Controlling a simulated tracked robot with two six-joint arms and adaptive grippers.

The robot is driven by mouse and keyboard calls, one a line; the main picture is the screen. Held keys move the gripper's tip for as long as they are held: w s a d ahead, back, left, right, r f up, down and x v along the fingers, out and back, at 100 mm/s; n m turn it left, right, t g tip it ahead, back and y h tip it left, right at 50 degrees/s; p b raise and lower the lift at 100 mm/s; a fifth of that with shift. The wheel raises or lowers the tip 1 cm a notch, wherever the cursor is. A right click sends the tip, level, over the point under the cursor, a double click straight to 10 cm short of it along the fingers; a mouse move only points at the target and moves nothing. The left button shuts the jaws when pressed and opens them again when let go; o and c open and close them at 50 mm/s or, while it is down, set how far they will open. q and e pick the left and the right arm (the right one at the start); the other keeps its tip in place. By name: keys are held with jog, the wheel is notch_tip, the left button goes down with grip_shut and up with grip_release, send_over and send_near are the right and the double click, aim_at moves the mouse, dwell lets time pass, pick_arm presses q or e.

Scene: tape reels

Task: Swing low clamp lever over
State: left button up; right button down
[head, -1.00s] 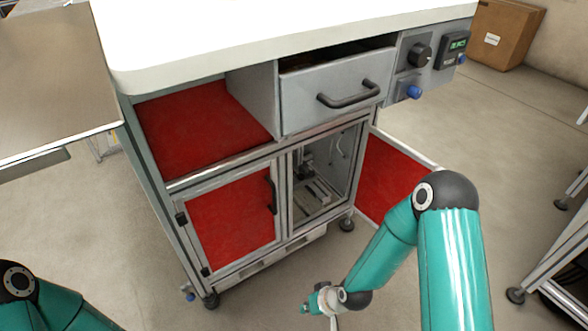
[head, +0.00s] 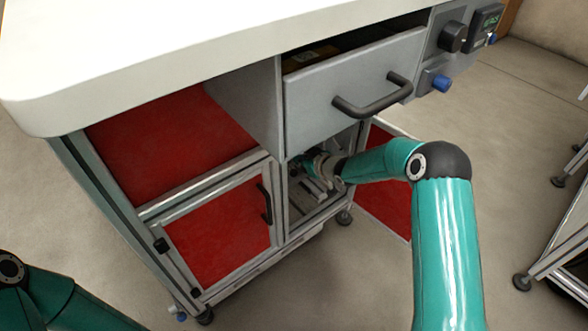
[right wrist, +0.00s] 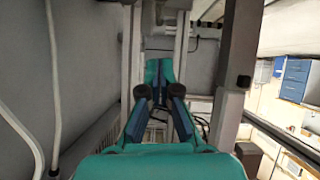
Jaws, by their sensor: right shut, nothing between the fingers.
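My right gripper (head: 300,162) reaches into the open lower right compartment (head: 298,222) of the workbench cabinet. In the right wrist view the right gripper (right wrist: 158,66) has its teal fingers together and holds nothing. Just beyond the fingertips is a grey metal fixture (right wrist: 160,14) with posts and a horizontal bar. I cannot pick out the clamp lever for certain. In the head view my arm hides much of the compartment. My left gripper is out of view; only part of the left arm shows at the bottom left.
A half-open grey drawer (head: 350,85) with a black handle hangs above the compartment. The red-panelled open door (head: 385,195) stands to its right. A cabinet post (right wrist: 236,75) is close on the right in the wrist view. The left door (head: 220,230) is closed.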

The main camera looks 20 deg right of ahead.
aim_at(295, 173)
jog(key=x, duration=0.5)
jog(key=shift+a+f+b, duration=0.15)
jog(key=shift+a+b, duration=0.05)
jog(key=shift+b, duration=0.2)
jog(key=f, duration=0.1)
jog(key=f+b, duration=0.2)
jog(key=shift+s+d+f, duration=0.1)
jog(key=shift+s+d, duration=0.2)
jog(key=shift+s+d+f+b, duration=0.15)
jog(key=shift+f+b, duration=0.1)
jog(key=shift+b, duration=0.15)
